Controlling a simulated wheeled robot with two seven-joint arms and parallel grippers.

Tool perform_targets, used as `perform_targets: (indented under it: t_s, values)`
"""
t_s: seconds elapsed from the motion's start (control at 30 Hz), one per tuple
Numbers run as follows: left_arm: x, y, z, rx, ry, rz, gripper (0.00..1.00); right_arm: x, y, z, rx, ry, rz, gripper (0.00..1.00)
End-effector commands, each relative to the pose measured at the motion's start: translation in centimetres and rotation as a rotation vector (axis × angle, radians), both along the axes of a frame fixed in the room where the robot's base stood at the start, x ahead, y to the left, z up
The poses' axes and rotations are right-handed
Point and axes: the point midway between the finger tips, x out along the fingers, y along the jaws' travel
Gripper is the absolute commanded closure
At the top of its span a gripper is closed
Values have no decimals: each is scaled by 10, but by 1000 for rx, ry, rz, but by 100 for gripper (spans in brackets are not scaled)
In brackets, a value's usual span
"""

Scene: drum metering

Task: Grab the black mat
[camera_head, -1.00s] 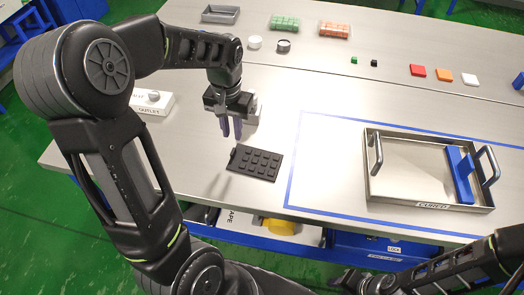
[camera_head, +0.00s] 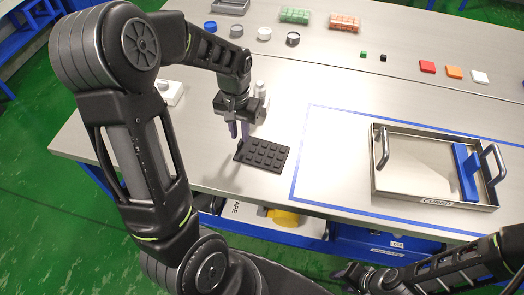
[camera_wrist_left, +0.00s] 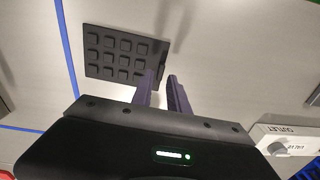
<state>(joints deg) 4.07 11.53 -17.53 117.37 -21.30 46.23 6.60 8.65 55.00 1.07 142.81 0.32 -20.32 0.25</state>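The black mat (camera_head: 262,154), with rows of raised square pads, lies flat on the grey table left of the blue-taped area. It also shows in the left wrist view (camera_wrist_left: 122,52). My left gripper (camera_head: 240,134) points down at the mat's left end, just above it. In the left wrist view its two purple fingers (camera_wrist_left: 161,80) stand apart, one overlapping the mat's near right corner. A small dark upright piece shows at that corner; I cannot tell if the fingers touch it. My right gripper (camera_head: 357,277) is low in front of the table, and its fingers are unclear.
A metal tray (camera_head: 400,194) with a blue bar and handles stands inside the blue tape to the right. A white labelled outlet box (camera_wrist_left: 287,141) is beside my left gripper. Small cups, colored blocks and bins line the back. Table between mat and tray is clear.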

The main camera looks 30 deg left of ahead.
Motion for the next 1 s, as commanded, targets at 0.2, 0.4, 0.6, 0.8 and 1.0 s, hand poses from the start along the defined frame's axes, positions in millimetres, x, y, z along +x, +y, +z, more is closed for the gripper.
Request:
perform_targets:
  t_s: [0.2,0.4,0.6,0.8,1.0]
  values:
    - [-3,0,-30,0,4,0,80,-1,0,7,-3,3,-1,64]
    - [-2,0,-36,0,0,0,80,-1,-1,7,-3,3,-1,64]
    - [-2,0,-35,0,0,0,80,-1,0,7,-3,3,-1,64]
    - [-2,0,-35,0,0,0,80,-1,0,7,-2,3,-1,64]
    - [-2,0,-35,0,0,0,91,-1,0,7,-2,3,-1,64]
